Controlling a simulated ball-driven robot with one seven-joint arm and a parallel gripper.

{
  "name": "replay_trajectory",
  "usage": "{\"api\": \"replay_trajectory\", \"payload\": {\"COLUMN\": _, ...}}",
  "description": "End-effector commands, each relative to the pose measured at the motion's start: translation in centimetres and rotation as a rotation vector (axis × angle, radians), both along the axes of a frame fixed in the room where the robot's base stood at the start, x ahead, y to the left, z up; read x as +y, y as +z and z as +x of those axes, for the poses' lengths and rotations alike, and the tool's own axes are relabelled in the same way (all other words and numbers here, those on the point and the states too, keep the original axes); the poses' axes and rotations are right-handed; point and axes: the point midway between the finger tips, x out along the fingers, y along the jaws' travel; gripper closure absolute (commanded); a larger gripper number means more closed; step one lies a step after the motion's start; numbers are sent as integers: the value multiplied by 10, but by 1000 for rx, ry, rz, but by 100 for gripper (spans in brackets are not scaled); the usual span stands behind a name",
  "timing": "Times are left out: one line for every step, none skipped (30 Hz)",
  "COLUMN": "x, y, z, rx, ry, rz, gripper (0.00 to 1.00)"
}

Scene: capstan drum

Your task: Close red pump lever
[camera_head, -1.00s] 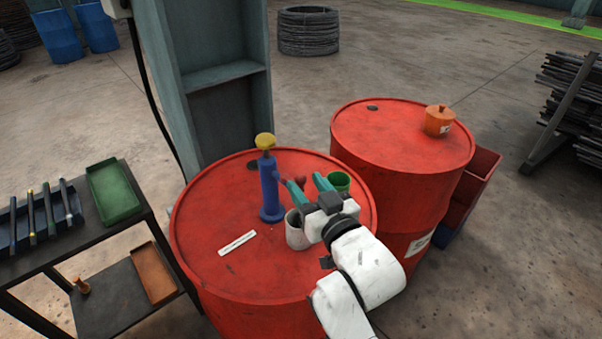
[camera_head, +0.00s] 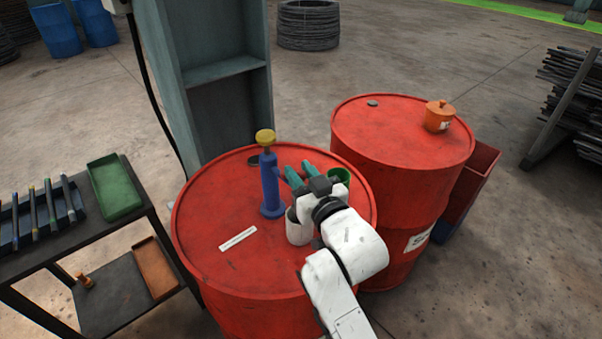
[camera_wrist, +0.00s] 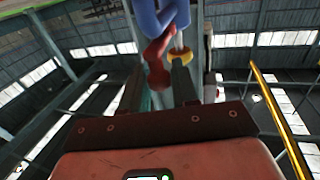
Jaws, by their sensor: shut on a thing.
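The blue pump (camera_head: 270,188) with a yellow knob (camera_head: 265,137) stands upright on the near red drum. My gripper (camera_head: 299,174) is at the pump's right side with its teal fingers close together. In the wrist view, the red lever (camera_wrist: 157,65) hangs from the blue pump body (camera_wrist: 160,18) and reaches between the fingers of my gripper (camera_wrist: 160,88), which are shut on it. The lever is hidden by the fingers in the head view.
A white cup (camera_head: 298,229) stands just below my gripper and a green cup (camera_head: 340,178) just right of it. A white strip (camera_head: 238,239) lies on the near drum (camera_head: 215,200). A second red drum (camera_head: 390,130) carries an orange pot (camera_head: 438,117).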

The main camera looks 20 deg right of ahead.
Motion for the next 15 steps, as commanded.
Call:
{"api": "replay_trajectory", "payload": {"x": 0, "y": 0, "z": 0, "rx": 0, "ry": 0, "rz": 0, "gripper": 92}}
{"api": "replay_trajectory", "payload": {"x": 0, "y": 0, "z": 0, "rx": 0, "ry": 0, "rz": 0, "gripper": 95}}
{"api": "replay_trajectory", "payload": {"x": 0, "y": 0, "z": 0, "rx": 0, "ry": 0, "rz": 0, "gripper": 99}}
{"api": "replay_trajectory", "payload": {"x": 0, "y": 0, "z": 0, "rx": 0, "ry": 0, "rz": 0, "gripper": 100}}
{"api": "replay_trajectory", "payload": {"x": 0, "y": 0, "z": 0, "rx": 0, "ry": 0, "rz": 0, "gripper": 100}}
{"api": "replay_trajectory", "payload": {"x": 0, "y": 0, "z": 0, "rx": 0, "ry": 0, "rz": 0, "gripper": 100}}
{"api": "replay_trajectory", "payload": {"x": 0, "y": 0, "z": 0, "rx": 0, "ry": -1, "rz": 0, "gripper": 100}}
{"api": "replay_trajectory", "payload": {"x": 0, "y": -1, "z": 0, "rx": 0, "ry": -2, "rz": 0, "gripper": 100}}
{"api": "replay_trajectory", "payload": {"x": 0, "y": -1, "z": 0, "rx": 1, "ry": -4, "rz": -1, "gripper": 100}}
{"api": "replay_trajectory", "payload": {"x": 1, "y": -2, "z": 0, "rx": 1, "ry": -6, "rz": -1, "gripper": 100}}
{"api": "replay_trajectory", "payload": {"x": 1, "y": -2, "z": 0, "rx": 1, "ry": -9, "rz": -1, "gripper": 100}}
{"api": "replay_trajectory", "payload": {"x": 1, "y": -3, "z": 0, "rx": 1, "ry": -14, "rz": -1, "gripper": 100}}
{"api": "replay_trajectory", "payload": {"x": 2, "y": -3, "z": 0, "rx": 1, "ry": -19, "rz": -1, "gripper": 100}}
{"api": "replay_trajectory", "payload": {"x": 2, "y": -4, "z": 0, "rx": 0, "ry": -25, "rz": -2, "gripper": 100}}
{"api": "replay_trajectory", "payload": {"x": 2, "y": -4, "z": -1, "rx": 0, "ry": -34, "rz": -2, "gripper": 100}}
